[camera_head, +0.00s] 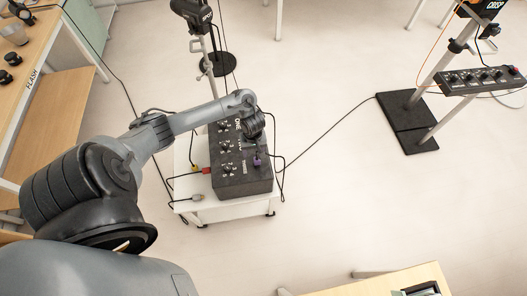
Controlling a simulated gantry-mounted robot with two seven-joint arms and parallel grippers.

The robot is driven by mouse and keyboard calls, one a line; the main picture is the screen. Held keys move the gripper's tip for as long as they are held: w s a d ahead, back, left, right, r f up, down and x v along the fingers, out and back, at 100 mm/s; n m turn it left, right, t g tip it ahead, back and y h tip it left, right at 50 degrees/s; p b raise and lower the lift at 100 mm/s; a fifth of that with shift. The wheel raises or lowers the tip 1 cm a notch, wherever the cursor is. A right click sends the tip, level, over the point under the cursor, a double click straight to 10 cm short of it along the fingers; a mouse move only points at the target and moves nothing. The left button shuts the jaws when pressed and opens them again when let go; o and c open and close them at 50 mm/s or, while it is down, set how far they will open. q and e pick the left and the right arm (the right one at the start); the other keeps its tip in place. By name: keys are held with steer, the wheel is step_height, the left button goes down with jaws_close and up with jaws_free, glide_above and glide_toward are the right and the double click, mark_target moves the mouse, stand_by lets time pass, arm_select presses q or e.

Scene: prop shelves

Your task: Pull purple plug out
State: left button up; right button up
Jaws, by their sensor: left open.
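The purple plug (257,161) is at the right side of the black box (242,185), which stands on a small white cart. It appears to be seated in the box's top. My left arm reaches in from the left, over the box. My left gripper (258,144) points down just above the purple plug, with its jaws open. The fingers are small and dark here, so I cannot tell whether they touch the plug or stand around it. My right gripper is not in view.
The white cart (215,212) also carries a red plug (205,170), a yellow plug (194,168) and a grey plug (197,197) on cables. Cables trail over its edges. A stand with a black base (215,64) is behind it. A wooden shelf (50,130) is at left.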

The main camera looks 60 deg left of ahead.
mark_target(257, 158)
arm_select(q)
steer(key=shift+w+a, duration=0.15)
steer(key=shift+w, duration=0.3)
steer(key=shift+w+f, duration=0.1)
steer(key=shift+w, duration=0.05)
step_height(257, 158, down, 10)
steer(key=b, duration=0.4)
steer(key=shift+w, duration=0.1)
jaws_close()
stand_by(0.5)
steer(key=shift+p, duration=0.65)
stand_by(0.8)
